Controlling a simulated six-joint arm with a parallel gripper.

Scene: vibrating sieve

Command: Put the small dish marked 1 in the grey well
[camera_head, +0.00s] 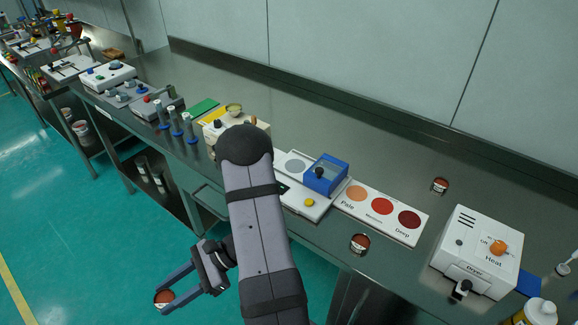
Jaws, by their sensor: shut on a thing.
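My gripper (167,293) is at the lower left, out over the floor in front of the bench. It is shut on a small dish (164,297) with red-brown contents; its mark is too small to read. A second small dish (360,243) sits on the bench in front of the colour card, and a third (440,185) sits behind the card's right end. I cannot read their marks with certainty. A round grey well (294,166) shows on the white device, left of its blue box (326,175). The held dish is well apart from it.
The colour card (412,232) has Pale, Medium and Deep circles. A white heater box (478,252) with an orange knob stands at the right, with a yellow-labelled bottle (538,312) near it. Blue-based tubes (174,128) stand at the left. My arm hides part of the bench's middle.

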